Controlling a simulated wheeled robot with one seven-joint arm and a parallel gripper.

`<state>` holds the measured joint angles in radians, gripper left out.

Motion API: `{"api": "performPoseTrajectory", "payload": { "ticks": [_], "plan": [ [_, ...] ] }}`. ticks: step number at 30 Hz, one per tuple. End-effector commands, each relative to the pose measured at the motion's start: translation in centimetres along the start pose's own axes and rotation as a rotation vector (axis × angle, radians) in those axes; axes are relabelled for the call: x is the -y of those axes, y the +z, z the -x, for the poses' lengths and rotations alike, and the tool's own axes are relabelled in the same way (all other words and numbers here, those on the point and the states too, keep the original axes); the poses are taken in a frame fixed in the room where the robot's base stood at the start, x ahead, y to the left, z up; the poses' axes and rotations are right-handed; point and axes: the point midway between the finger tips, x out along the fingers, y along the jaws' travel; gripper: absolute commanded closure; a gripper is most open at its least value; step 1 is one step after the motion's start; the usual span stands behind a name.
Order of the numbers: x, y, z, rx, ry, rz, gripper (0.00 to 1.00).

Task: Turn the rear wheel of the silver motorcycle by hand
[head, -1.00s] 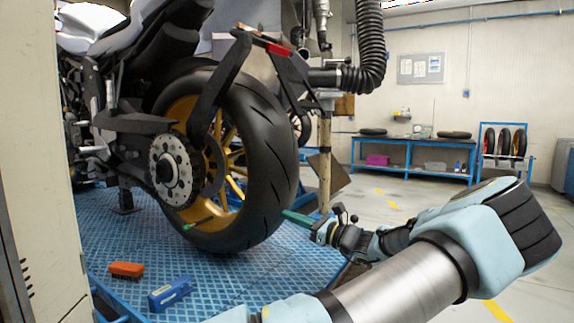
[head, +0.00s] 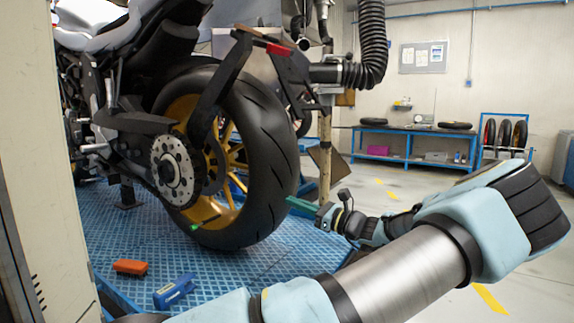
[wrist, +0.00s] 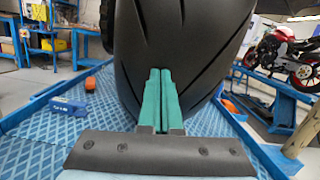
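The silver motorcycle (head: 95,40) stands on a blue platform, its rear end towards me. Its rear wheel has a wide black tyre (head: 268,150), gold spokes and a brake disc (head: 172,170). A small green mark (head: 195,228) shows at the lower part of the wheel. My gripper (head: 292,202) is at the tyre's lower right edge in the head view. In the wrist view its two teal fingers (wrist: 160,85) lie side by side, shut, with nothing visible between them. Their tips are at the tread (wrist: 185,45); I cannot tell whether they touch it.
An orange brush (head: 130,267) and a blue box (head: 174,290) lie on the blue platform (head: 230,285). A black exhaust hose (head: 372,45) hangs behind the wheel. A blue workbench (head: 408,145) stands at the back right. A red motorcycle (wrist: 285,55) shows in the wrist view.

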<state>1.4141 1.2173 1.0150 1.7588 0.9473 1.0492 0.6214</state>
Motion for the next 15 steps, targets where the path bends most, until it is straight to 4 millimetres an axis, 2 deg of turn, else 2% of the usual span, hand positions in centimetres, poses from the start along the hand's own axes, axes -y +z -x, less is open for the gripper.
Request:
{"api": "performPoseTrajectory", "payload": {
  "ticks": [10,15],
  "plan": [
    [0.4,2.3,-0.1,-0.001,-0.003,0.000,1.00],
    [0.4,2.6,-0.1,-0.001,-0.003,0.000,1.00]
  ]
}}
